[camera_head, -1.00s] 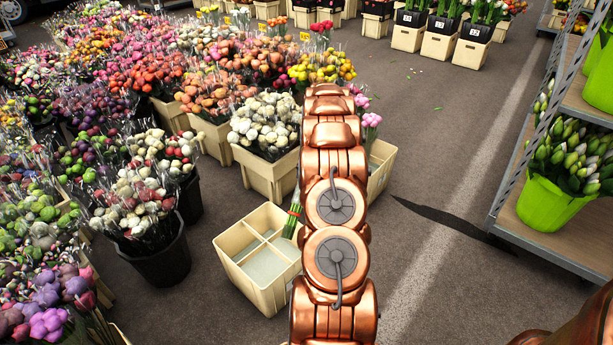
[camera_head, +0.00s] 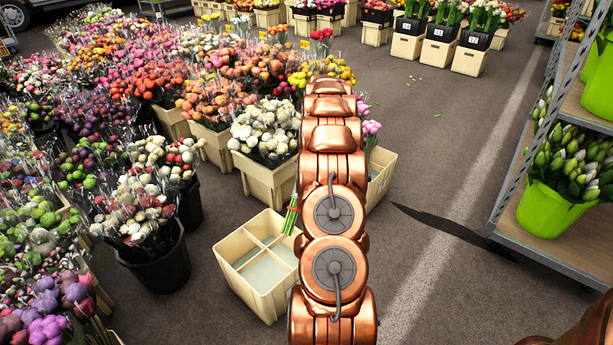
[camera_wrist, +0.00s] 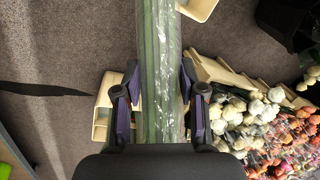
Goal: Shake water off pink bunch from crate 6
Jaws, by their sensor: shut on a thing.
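My gripper (camera_wrist: 158,96) is shut on a bunch of long green stems in clear wrap (camera_wrist: 158,50), which runs between its two fingers in the wrist view. In the head view my copper arm hides the gripper and most of the bunch. The held blooms cannot be made out. Pink tulip heads (camera_head: 371,127) show right of the arm, above another cream crate (camera_head: 381,180); I cannot tell whether they belong to the held bunch.
A cream crate of white flowers (camera_head: 266,182) stands behind the divided crate. Black buckets (camera_head: 163,264) and many bunches fill the left. A metal shelf with green pots (camera_head: 548,208) stands at the right. The grey floor between my arm and the shelf is clear.

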